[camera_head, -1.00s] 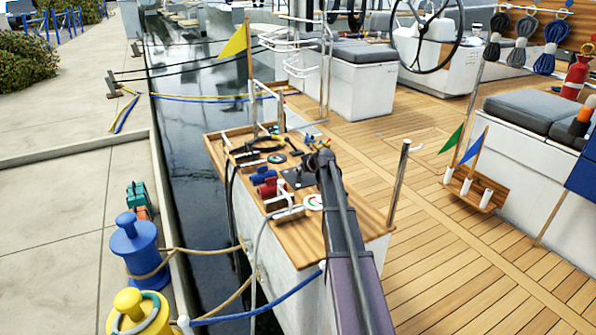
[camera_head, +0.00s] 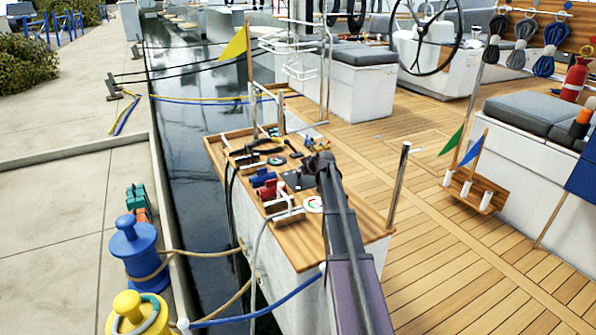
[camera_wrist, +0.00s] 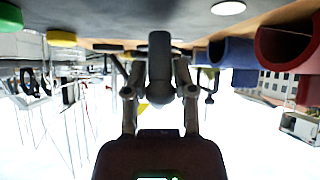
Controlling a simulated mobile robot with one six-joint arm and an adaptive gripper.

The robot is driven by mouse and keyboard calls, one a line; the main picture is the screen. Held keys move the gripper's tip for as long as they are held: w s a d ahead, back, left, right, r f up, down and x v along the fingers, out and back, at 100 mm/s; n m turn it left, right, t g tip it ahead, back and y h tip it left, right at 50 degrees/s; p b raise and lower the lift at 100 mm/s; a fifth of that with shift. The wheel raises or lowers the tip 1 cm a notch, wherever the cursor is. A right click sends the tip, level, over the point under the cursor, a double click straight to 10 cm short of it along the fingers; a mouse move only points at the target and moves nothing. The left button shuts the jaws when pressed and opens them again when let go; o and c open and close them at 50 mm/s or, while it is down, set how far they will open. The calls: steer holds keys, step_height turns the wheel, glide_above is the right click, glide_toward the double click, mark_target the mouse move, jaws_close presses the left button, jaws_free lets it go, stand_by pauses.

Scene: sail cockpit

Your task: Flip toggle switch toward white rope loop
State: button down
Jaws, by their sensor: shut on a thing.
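The toggle switch lever (camera_wrist: 159,58) appears as a dark grey rounded post between my gripper's fingers in the wrist view. My gripper (camera_wrist: 160,92) is shut on it, with one finger on each side. In the head view my arm hides most of the gripper, which is low over the wooden console top (camera_head: 350,222). The lever cannot be made out clearly there. A white curved piece (camera_head: 286,216) lies near the console's front left; I cannot tell whether it is the white rope loop.
Red and blue cylindrical fittings (camera_head: 271,190) stand left of my gripper; a red ring (camera_wrist: 288,45) and a blue ring (camera_wrist: 230,52) show in the wrist view. A metal post (camera_head: 398,187) rises at the console's right edge.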

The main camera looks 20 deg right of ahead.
steer(key=shift+a, duration=0.15)
stand_by(0.3)
steer(key=c, duration=0.5)
jaws_free()
steer(key=shift+c, duration=0.2)
steer(key=shift+o, duration=0.2)
